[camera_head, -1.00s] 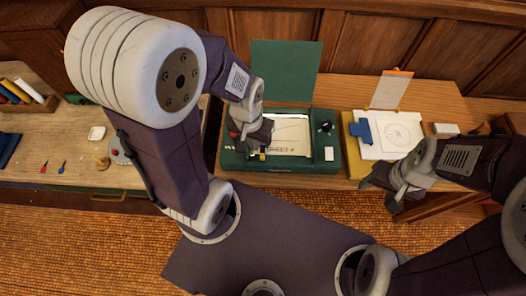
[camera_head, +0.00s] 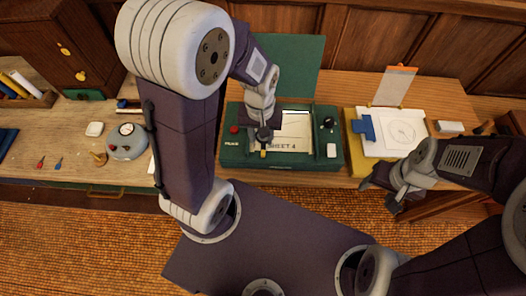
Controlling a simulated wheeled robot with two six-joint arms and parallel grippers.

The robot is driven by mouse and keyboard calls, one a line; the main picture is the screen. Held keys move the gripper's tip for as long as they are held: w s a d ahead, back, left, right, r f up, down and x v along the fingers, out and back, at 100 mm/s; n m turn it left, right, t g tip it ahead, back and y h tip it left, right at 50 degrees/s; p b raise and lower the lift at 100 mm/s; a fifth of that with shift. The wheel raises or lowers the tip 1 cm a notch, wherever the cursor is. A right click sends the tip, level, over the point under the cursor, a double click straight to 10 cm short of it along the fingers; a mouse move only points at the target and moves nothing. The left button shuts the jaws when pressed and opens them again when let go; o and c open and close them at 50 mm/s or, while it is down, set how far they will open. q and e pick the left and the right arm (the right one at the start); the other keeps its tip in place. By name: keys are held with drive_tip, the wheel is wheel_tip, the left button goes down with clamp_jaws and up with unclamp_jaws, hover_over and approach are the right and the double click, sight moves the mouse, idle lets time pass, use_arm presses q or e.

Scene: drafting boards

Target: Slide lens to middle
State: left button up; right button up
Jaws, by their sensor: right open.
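A green case (camera_head: 236,153) with a raised green lid (camera_head: 292,62) holds a white sheet marked SHEET 4 (camera_head: 297,131). My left gripper (camera_head: 263,143) points down over the left part of the sheet, and a dark shape beside it covers the sheet's upper left. A small yellow piece (camera_head: 263,154) shows just below its fingertips. I cannot make out the lens clearly; the gripper and wrist hide that area. Whether the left jaws are shut on anything does not show. My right gripper (camera_head: 380,190) is open and empty, in front of the table's edge, right of the case.
The case has a red button (camera_head: 234,129), a dark knob (camera_head: 327,123) and a white block (camera_head: 331,150). A round dial gauge (camera_head: 126,141) stands on the left table.

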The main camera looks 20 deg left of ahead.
sight(263, 152)
use_arm(q)
drive_tip(key=shift+n, duration=0.5)
drive_tip(key=f, duration=0.6)
drive_tip(key=w+f, duration=0.1)
drive_tip(key=f, duration=0.3)
drive_tip(key=shift+d+b, duration=0.1)
drive_tip(key=shift+b, duration=0.3)
drive_tip(key=shift+s, duration=0.1)
clamp_jaws()
drive_tip(key=shift+r, duration=0.1)
